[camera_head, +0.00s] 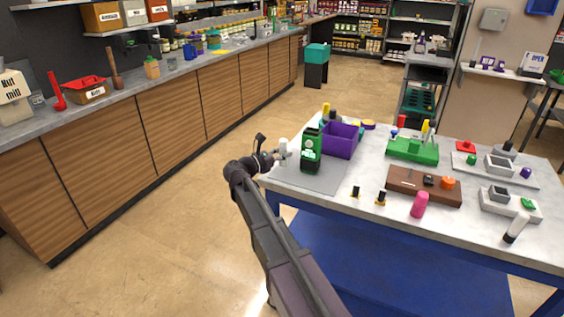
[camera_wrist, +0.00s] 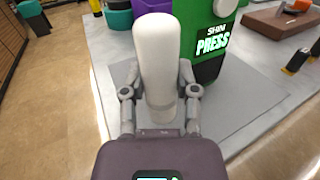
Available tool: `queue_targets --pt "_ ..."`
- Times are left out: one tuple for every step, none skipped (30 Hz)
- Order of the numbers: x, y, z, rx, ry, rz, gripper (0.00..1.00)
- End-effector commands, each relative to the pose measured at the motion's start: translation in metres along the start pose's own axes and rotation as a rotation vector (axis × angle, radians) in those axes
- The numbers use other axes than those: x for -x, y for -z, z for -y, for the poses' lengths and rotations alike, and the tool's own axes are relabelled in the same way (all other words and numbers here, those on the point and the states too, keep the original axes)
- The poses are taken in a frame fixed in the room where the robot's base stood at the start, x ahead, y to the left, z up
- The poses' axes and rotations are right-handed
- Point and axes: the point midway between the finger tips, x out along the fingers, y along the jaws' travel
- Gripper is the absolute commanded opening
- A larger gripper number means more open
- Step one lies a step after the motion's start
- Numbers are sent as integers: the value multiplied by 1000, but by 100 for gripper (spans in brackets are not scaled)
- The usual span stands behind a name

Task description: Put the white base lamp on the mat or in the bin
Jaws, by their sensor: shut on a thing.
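A white cylinder with a rounded end, which looks like the white base lamp (camera_wrist: 157,50), is held between my gripper's fingers. It also shows in the head view (camera_head: 283,146), upright at the table's left edge. My gripper (camera_wrist: 159,88) is shut on it; in the head view my gripper (camera_head: 279,158) is left of the green press. The grey mat (camera_head: 318,183) lies on the table's left corner. The purple bin (camera_head: 339,141) stands behind the press. Whether the lamp touches the mat I cannot tell.
The green press box (camera_head: 311,150) stands on the mat, close right of the lamp. Two small black-and-yellow pieces (camera_head: 380,198), a pink cylinder (camera_head: 419,205) and a brown block (camera_head: 410,186) are to the right. Bare mat shows in front of the press.

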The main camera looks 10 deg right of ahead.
Motion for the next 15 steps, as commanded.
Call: queue_targets --pt "0 7 0 0 0 0 0" --pt "0 10 0 0 0 0 0" --pt "0 13 0 0 0 0 0" --pt "0 16 0 0 0 0 0" --pt "0 18 0 0 0 0 0" --pt "0 21 0 0 1 0 0" --pt "0 23 0 0 1 0 0" --pt "0 25 0 0 1 0 0" --pt "-1 27 0 0 1 0 0" --pt "-1 28 0 0 1 0 0" --pt "-1 29 0 0 1 0 0" --pt "-1 30 0 0 1 0 0" --pt "-1 30 0 0 1 0 0" --pt "-1 30 0 0 1 0 0" --pt "-1 30 0 0 1 0 0"
